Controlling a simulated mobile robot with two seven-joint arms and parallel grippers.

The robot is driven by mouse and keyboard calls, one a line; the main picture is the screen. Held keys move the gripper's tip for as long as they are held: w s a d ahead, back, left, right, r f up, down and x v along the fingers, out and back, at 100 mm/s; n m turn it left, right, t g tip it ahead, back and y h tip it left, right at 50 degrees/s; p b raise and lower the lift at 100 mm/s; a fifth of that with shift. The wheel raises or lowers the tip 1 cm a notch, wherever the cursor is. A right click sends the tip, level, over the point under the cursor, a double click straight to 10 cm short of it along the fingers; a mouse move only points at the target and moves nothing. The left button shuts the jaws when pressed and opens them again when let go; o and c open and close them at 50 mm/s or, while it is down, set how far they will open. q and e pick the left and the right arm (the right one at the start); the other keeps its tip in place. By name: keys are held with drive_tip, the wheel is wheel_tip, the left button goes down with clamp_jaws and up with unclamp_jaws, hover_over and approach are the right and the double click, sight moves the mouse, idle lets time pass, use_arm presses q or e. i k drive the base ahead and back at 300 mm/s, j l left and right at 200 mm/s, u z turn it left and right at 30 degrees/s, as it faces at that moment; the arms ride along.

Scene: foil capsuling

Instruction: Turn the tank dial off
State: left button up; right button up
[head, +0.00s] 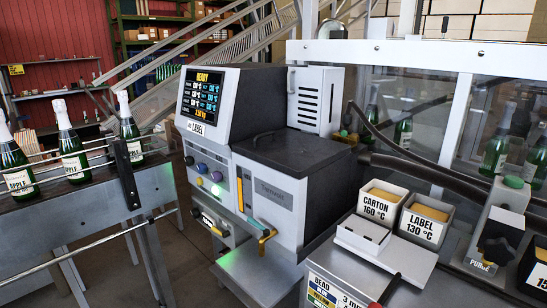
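A grey melt tank unit (270,185) with a dark lid stands in the middle of the head view. Its control head has a lit screen (203,92) reading "READY" in yellow above rows of figures too small to read surely. Below the screen, the front panel carries several round knobs: a dark one (189,160), a bluish one (202,167) and a purple one (217,176). Their labels are too small to read, so I cannot tell which is the tank dial or where each points. Neither of my grippers is in view.
A bottle conveyor (80,215) with green bottles runs along the left. A brass spout (267,237) sticks out of the tank's front above a metal shelf (255,275). Bins marked CARTON (376,204) and LABEL (421,229), and a PURGE stand (481,264), fill the right.

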sight(189, 160)
drive_tip(key=i+j+u, duration=0.25)
drive_tip(key=i+j, duration=0.25)
drive_tip(key=j, duration=0.3)
drive_tip(key=i+j+u, duration=0.25)
drive_tip(key=i+j, duration=0.35)
drive_tip(key=j, duration=0.1)
